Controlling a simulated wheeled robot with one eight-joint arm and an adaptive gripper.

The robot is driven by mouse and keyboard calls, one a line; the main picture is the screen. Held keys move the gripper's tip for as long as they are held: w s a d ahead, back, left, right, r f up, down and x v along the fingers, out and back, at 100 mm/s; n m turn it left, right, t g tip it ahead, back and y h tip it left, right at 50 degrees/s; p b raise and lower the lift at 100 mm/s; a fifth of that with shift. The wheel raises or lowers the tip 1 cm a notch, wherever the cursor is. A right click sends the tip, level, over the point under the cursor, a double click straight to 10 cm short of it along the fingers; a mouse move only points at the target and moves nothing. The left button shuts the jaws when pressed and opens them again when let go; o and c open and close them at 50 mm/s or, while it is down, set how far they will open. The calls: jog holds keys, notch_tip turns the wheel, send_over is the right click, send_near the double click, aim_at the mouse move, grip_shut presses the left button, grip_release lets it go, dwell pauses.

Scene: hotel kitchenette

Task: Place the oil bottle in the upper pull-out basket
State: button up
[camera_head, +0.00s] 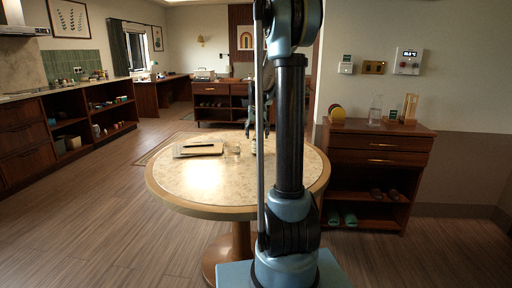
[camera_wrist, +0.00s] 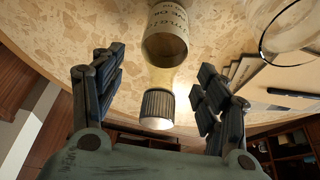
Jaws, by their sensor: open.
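A bottle with a ribbed grey cap (camera_wrist: 157,108) and a tan printed label (camera_wrist: 166,38) shows in the wrist view. It is on the speckled round table, and its glass shoulder is see-through. My gripper (camera_wrist: 156,75) is open, with one finger on each side of the bottle's neck and cap in the picture. I see gaps on both sides and no clear contact. In the head view my gripper (camera_head: 250,129) is low over the table's far part. The bottle is mostly hidden behind my arm there. I cannot make out an upper pull-out basket in either view.
The round table (camera_head: 168,187) also holds a board or book (camera_head: 200,149) with a dark pen and a clear glass (camera_head: 235,148). A wooden cabinet (camera_head: 365,160) stands at right. Open-shelved counters (camera_head: 90,110) line the left wall. Floor at left is clear.

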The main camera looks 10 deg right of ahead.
aim_at(257, 137)
jog(key=shift+x, duration=1.7)
jog(key=shift+c, duration=0.4)
grip_shut()
jog(key=shift+r, duration=0.1)
jog(key=shift+r, duration=0.35)
jog(key=v, duration=0.2)
jog(key=shift+r, duration=0.45)
jog(key=s+a, duration=0.3)
jog(key=s, duration=1.4)
